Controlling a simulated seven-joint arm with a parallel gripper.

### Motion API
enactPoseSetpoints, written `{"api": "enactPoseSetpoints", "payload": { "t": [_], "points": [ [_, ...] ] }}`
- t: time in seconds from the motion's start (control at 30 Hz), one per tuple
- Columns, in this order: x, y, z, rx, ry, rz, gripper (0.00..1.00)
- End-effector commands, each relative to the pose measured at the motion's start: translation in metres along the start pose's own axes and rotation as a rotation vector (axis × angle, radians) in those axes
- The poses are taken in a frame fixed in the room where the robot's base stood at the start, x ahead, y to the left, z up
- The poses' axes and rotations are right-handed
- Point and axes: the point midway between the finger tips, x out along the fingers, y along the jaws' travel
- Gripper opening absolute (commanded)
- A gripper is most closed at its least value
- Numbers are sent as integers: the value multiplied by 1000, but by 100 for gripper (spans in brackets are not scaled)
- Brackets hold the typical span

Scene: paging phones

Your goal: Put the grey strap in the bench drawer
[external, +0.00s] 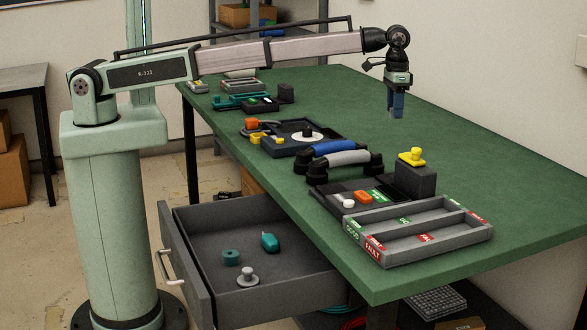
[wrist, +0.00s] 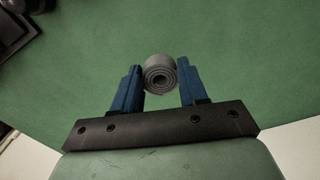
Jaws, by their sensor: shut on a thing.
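The grey strap (wrist: 160,74) is rolled in a coil and sits between the two blue fingers of my gripper (wrist: 160,85) in the wrist view. My gripper (external: 396,110) is shut on it and hangs above the far right part of the green bench in the external view. The strap cannot be made out there. The bench drawer (external: 192,262) is pulled open at the near left side of the bench. A teal ring (external: 231,257), a teal rounded piece (external: 270,242) and a grey knob-like piece (external: 247,277) lie inside it, with free floor around them.
On the green bench (external: 480,150) stand a grey sorting tray (external: 440,252), a dark box with a yellow knob (external: 414,180), blue and grey handsets (external: 340,158) and a dark tray (external: 290,140). Teal and dark devices (external: 255,100) lie farther back. The right bench top is clear.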

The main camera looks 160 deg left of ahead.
Motion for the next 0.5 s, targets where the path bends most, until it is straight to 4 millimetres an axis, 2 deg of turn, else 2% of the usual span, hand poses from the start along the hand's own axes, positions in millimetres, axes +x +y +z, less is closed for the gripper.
{"api": "enactPoseSetpoints", "payload": {
  "t": [0.23,0.5],
  "points": [
    [-12,0,0,0,1,0,15],
    [-54,0,-1,0,1,0,15]
  ]
}}
